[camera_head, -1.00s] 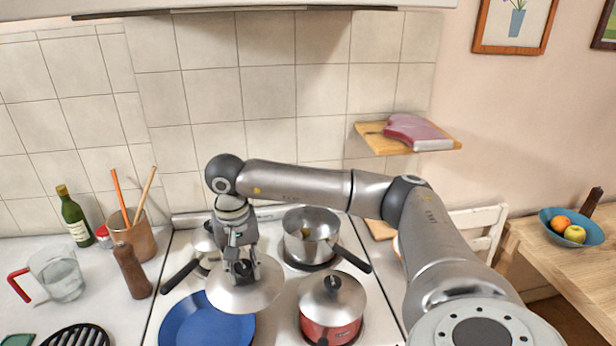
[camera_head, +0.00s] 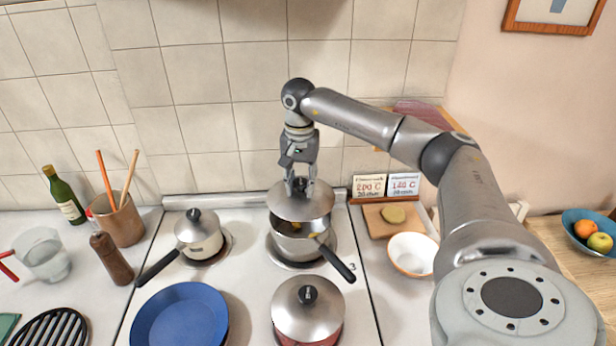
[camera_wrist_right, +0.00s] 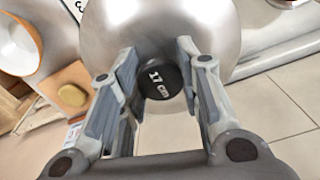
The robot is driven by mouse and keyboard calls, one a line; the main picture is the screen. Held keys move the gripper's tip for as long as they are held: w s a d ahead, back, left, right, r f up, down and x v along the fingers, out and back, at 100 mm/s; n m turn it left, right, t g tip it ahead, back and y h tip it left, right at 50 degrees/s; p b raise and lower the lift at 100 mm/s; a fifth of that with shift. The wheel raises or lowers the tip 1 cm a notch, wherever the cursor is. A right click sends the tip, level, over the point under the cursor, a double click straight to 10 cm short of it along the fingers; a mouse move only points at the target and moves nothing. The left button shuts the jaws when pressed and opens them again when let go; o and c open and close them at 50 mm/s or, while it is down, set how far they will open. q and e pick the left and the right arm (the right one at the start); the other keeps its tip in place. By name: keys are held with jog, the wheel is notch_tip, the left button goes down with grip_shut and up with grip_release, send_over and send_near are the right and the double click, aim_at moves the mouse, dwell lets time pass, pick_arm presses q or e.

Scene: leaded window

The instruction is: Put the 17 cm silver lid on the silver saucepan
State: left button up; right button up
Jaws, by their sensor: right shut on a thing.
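The 17 cm silver lid (camera_head: 322,207) hangs from my right gripper (camera_head: 300,190), which is shut on its black knob. In the right wrist view the knob (camera_wrist_right: 160,80) reads "17 cm" between the fingers (camera_wrist_right: 160,85), with the lid's shiny top (camera_wrist_right: 160,25) beyond. The silver saucepan (camera_head: 290,246) stands on the back right of the stove, its dark handle towards the front right. The lid is above the saucepan, a little towards its back, covering part of the opening from view. Yellow food shows inside below the lid's front edge. My left gripper is not in view.
A lidded cream saucepan (camera_head: 200,240) stands at the back left, a lidded red pot (camera_head: 308,312) in front, and a blue pan (camera_head: 180,318) at front left. A white bowl (camera_head: 412,254) and a small board (camera_head: 380,230) are on the right counter.

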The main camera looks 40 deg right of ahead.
aim_at(301, 196)
jog(key=shift+w+a+f+b, duration=0.15)
jog(key=shift+a+f+b, duration=0.4)
jog(key=shift+f, duration=0.25)
jog(key=shift+d+f+b, duration=0.3)
jog(key=shift+f+b, duration=0.05)
jog(key=shift+f, duration=0.2)
jog(key=shift+d+f+b, duration=0.25)
jog(key=shift+f+b, duration=0.05)
jog(key=shift+f, duration=0.25)
jog(key=shift+d+f+b, duration=0.2)
jog(key=shift+f+b, duration=0.1)
jog(key=shift+f, duration=0.25)
jog(key=shift+a+f, duration=0.1)
jog(key=shift+a, duration=0.15)
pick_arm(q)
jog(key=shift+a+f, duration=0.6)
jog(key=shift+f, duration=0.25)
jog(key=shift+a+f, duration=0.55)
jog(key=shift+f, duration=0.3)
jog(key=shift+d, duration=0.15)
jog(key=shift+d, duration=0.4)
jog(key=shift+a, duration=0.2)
